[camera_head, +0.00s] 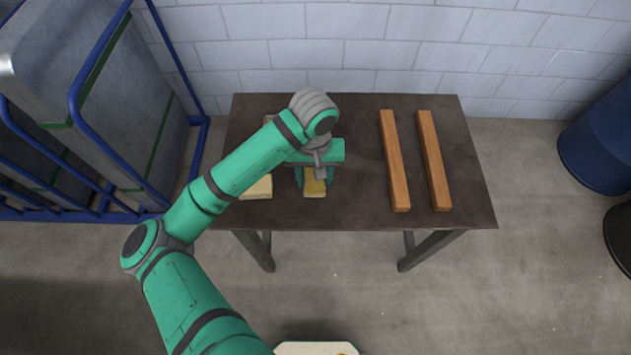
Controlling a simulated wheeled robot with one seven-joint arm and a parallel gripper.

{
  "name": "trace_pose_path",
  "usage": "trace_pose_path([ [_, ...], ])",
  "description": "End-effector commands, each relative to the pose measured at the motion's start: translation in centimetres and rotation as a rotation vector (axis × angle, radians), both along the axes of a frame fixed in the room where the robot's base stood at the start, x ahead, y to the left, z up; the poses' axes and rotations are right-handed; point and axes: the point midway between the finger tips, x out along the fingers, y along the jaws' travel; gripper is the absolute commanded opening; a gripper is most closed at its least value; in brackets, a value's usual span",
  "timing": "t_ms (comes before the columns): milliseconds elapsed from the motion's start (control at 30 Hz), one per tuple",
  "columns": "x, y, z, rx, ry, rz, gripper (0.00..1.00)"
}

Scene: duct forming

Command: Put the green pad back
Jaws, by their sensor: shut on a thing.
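My gripper (315,182) is over the left half of the dark table (360,215), pointing down. Its green fingers are on either side of a small mustard-yellow block (315,189) and are shut on it. The block is partly hidden by the fingers and wrist, and I cannot tell whether it touches the table. A paler cream-yellow block (260,188) lies just left of the gripper, partly behind my arm. I cannot make out a separate green pad; my arm and gripper are green and cover part of the table.
Two long wooden bars (395,160) lie side by side on the table's right half. A blue-railed cart (75,95) with grey metal ducts stands at the left. A blue drum (600,140) stands at the far right. A white block wall (400,50) is behind the table.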

Motion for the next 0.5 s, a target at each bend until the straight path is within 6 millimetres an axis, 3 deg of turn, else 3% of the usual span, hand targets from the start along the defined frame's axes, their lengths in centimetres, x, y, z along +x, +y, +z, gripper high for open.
trace_pose_path([
  [300, 0.6, -0.2, -3.6, 0.002, 0.001, 0.001, 0.25],
  [500, 0.6, -0.2, -3.9, 0.002, 0.000, 0.001, 0.25],
])
